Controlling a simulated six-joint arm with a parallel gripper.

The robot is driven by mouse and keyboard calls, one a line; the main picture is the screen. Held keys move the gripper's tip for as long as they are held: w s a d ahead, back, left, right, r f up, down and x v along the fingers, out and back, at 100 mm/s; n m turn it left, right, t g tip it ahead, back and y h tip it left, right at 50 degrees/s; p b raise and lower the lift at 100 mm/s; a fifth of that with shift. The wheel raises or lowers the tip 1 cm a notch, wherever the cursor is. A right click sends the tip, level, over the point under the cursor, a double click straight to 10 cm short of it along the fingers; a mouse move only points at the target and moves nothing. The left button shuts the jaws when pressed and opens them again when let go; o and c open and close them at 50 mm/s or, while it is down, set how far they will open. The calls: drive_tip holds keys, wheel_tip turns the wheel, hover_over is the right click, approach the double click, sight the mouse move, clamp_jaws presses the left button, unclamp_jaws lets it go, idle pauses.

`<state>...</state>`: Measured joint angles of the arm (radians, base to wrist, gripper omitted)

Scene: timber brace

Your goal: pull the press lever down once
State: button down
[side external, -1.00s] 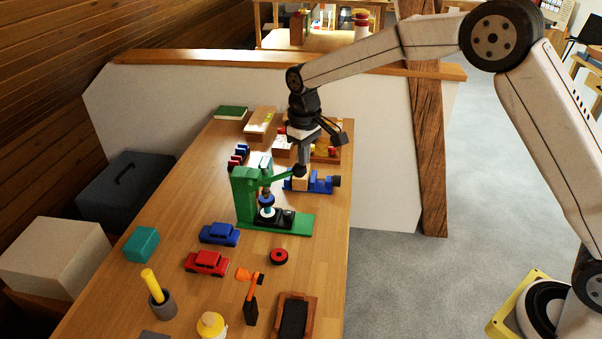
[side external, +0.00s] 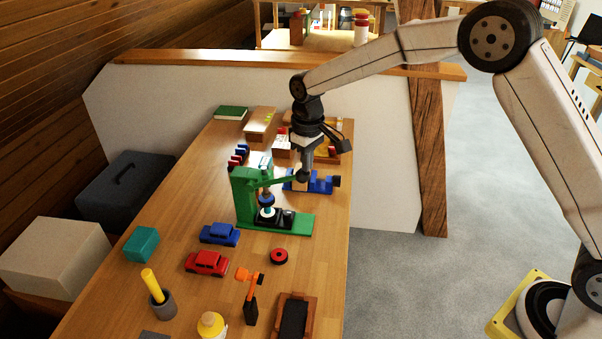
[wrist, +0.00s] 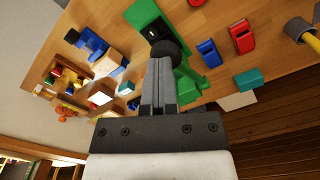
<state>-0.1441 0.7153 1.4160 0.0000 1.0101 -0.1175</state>
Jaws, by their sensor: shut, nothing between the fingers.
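The green press (side external: 243,201) stands on the wooden bench, with its base pointing right. Its green lever (side external: 283,180) slopes slightly up to the right and ends in a dark knob (side external: 303,176). My gripper (side external: 305,168) points down with its fingertips at the top of the knob, apparently touching it. In the wrist view my gripper (wrist: 160,62) is shut and empty, with the black knob (wrist: 168,48) just beyond the fingertips. The fingers and knob hide part of the press there. A dark block (side external: 273,217) lies on the press base, below the ram.
A blue vise-like tool (side external: 320,185) stands close behind the knob. Boxes and a green book (side external: 231,113) are at the back.

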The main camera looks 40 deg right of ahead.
drive_tip(key=shift+s+f, duration=0.1)
drive_tip(key=shift+f, duration=0.25)
idle(0.3)
drive_tip(key=shift+d+f, duration=0.15)
drive_tip(key=shift+f, duration=0.2)
drive_tip(key=shift+s+d+f, duration=0.1)
drive_tip(key=shift+s+f, duration=0.05)
drive_tip(key=shift+f, duration=0.45)
idle(0.3)
drive_tip(key=shift+f, duration=0.35)
drive_tip(key=shift+s+d+f, duration=0.1)
drive_tip(key=shift+f, duration=0.6)
idle(0.5)
wheel_tip(320, 180, up, 14)
idle(2.4)
drive_tip(key=shift+s, duration=0.1)
